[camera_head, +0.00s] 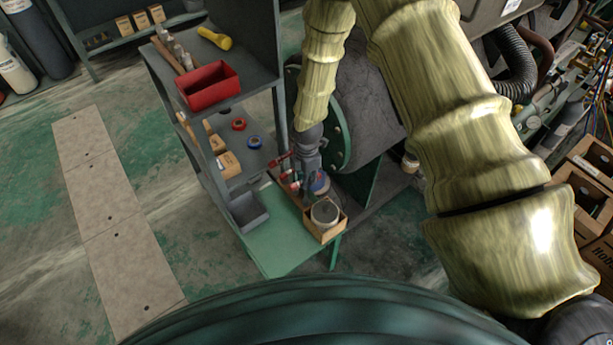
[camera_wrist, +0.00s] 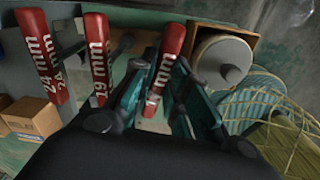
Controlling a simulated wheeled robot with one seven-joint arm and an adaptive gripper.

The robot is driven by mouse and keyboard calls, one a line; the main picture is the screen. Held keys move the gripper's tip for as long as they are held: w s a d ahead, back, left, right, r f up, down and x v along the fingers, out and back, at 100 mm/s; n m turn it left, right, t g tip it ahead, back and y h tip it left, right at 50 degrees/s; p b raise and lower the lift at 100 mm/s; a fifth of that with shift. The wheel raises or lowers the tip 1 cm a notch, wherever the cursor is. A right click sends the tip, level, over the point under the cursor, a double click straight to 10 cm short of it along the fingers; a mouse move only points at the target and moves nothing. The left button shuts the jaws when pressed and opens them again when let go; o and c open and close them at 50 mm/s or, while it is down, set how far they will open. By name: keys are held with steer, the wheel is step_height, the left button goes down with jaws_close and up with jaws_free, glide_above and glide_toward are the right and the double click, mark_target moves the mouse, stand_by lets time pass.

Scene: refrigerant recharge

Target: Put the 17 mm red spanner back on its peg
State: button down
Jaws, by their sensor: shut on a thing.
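My gripper (camera_wrist: 160,92) is shut on a red spanner (camera_wrist: 169,45) in the wrist view. Its white label reads "mm" with a "1" in front; the other digit is hidden by the fingers. The spanner's lower part is between the fingers, and I cannot tell whether it touches a peg. A red 19 mm spanner (camera_wrist: 97,50) and a red 24 mm spanner (camera_wrist: 40,52) hang side by side to its left. In the head view my gripper (camera_head: 308,190) is low beside the shelf unit, and the held spanner is too small to make out there.
A wooden box (camera_head: 336,231) with a pale round can (camera_head: 325,212) stands close to the right of my gripper. A shelf unit (camera_head: 160,80) with a red bin (camera_head: 207,86) is at left. A large round flanged tank (camera_head: 362,110) is behind.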

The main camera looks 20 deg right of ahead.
steer(key=shift+f, duration=0.25)
steer(key=c, duration=1.3)
jaws_free()
steer(key=shift+r, duration=0.1)
step_height(320, 180, up, 12)
steer(key=shift+s+f, duration=0.15)
steer(key=shift+f, duration=0.05)
steer(key=s+a+f+m+y, duration=0.1)
steer(key=s+f+m, duration=1)
steer(key=s, duration=0.7)
steer(key=s+d+f+m, duration=0.2)
steer(key=s+m, duration=0.2)
steer(key=s, duration=0.5)
steer(key=s+d+f+m+h+p, duration=0.1)
steer(key=s+d+f+m, duration=0.1)
steer(key=s+m, duration=0.3)
steer(key=s, duration=0.4)
steer(key=shift+p, duration=0.3)
